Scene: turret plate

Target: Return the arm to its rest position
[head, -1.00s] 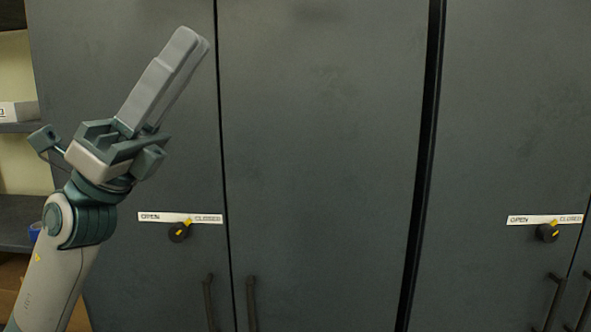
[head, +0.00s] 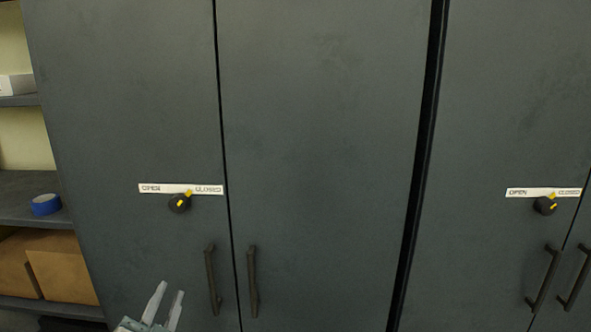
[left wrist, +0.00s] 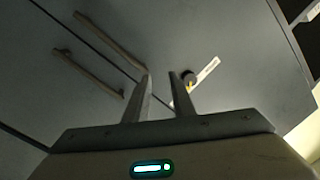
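My left gripper (head: 165,304) shows at the bottom edge of the head view, low in front of the left grey cabinet door. Its two fingers are apart with nothing between them. The left wrist view also shows the gripper (left wrist: 160,98) with its fingers apart and empty. It points towards the cabinet front, clear of the handles as far as I can tell. Most of my left arm is below the head view. My right gripper is in neither current view.
Tall grey cabinets (head: 320,130) fill the front. A black knob (head: 179,204) sits under an OPEN/CLOSED label, its yellow mark towards CLOSED. Door handles (head: 212,280) stick out below. Shelves at left hold blue tape (head: 46,204) and cardboard boxes (head: 62,266).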

